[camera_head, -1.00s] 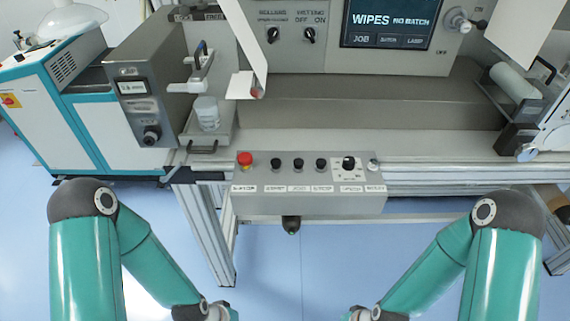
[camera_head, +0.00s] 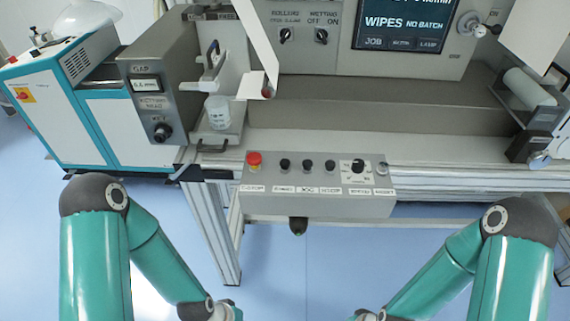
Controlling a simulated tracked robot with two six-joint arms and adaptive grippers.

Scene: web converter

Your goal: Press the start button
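A grey control box (camera_head: 318,199) is fixed to the front edge of the machine, in the middle of the view. On its top sit a red mushroom button (camera_head: 254,159), three small black buttons in a row and a black selector knob (camera_head: 358,165). The first black button (camera_head: 285,164) is beside the red one; the second (camera_head: 308,165) and third (camera_head: 330,165) follow to the right. The white labels below are too blurred to read surely. My two arms hang low on either side, well apart from the box. Both grippers are out of view below the bottom edge.
A dark screen (camera_head: 402,24) reading "WIPES NO BATCH" is on the machine's back panel. A grey unit with a knob (camera_head: 162,132) and a white jar (camera_head: 217,112) stand left of the box. A dark knob (camera_head: 298,226) projects underneath. Space before the box is clear.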

